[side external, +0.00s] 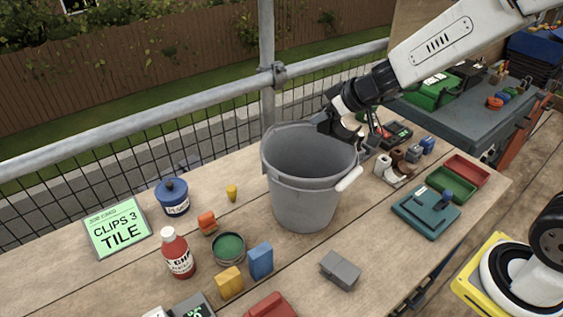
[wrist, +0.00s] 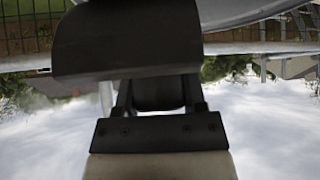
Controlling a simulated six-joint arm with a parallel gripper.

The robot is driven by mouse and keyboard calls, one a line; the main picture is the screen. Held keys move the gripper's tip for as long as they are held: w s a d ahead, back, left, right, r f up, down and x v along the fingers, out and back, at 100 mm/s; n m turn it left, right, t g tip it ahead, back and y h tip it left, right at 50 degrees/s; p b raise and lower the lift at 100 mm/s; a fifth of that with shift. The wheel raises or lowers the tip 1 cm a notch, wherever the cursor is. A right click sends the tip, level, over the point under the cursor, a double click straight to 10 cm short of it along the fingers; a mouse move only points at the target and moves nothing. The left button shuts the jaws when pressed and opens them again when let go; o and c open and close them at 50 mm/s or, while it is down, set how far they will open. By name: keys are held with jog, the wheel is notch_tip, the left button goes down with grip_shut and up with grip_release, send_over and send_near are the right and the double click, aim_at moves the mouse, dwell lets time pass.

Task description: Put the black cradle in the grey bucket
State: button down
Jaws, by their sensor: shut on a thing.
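The grey bucket (side external: 305,195) stands upright on the wooden bench in the middle of the side view, its open top facing up. My gripper (side external: 343,128) is at the bucket's right back rim, at about rim height or a little above in the picture. In the wrist view, my gripper (wrist: 158,95) is shut on the black cradle (wrist: 125,40), a dark block across the upper middle. The bucket's grey wall also shows in the wrist view (wrist: 235,10) behind the cradle. In the side view the cradle is hard to tell apart from my dark gripper. The bucket's bottom is hidden.
A green tin (side external: 228,248), a blue block (side external: 260,262), a yellow block (side external: 230,283) and a red bottle (side external: 178,253) stand left of the bucket. A grey block (side external: 341,270) lies in front. A teal tray (side external: 426,211) is at right. A railing (side external: 190,107) runs behind.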

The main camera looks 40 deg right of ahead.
jog(key=w+a+n+g+y, duration=0.3)
jog(key=a+n, duration=0.4)
jog(key=a, duration=1.7)
jog(key=s+a+f+n+g+y, duration=0.1)
jog(key=s+a+f, duration=0.4)
jog(key=a, duration=0.4)
jog(key=s+a+f+n+g+y, duration=0.1)
jog(key=s+a+f+n, duration=0.1)
jog(key=s+a+f, duration=0.4)
jog(key=shift+s+a+y, duration=0.3)
jog(key=shift+s+a, duration=0.45)
jog(key=shift+a, duration=1.15)
jog(key=shift+w+a+f, duration=2.3)
jog(key=shift+w, duration=0.15)
jog(key=shift+w+a+f, duration=2.25)
jog(key=shift+w+f, duration=0.05)
jog(key=shift+w, duration=0.15)
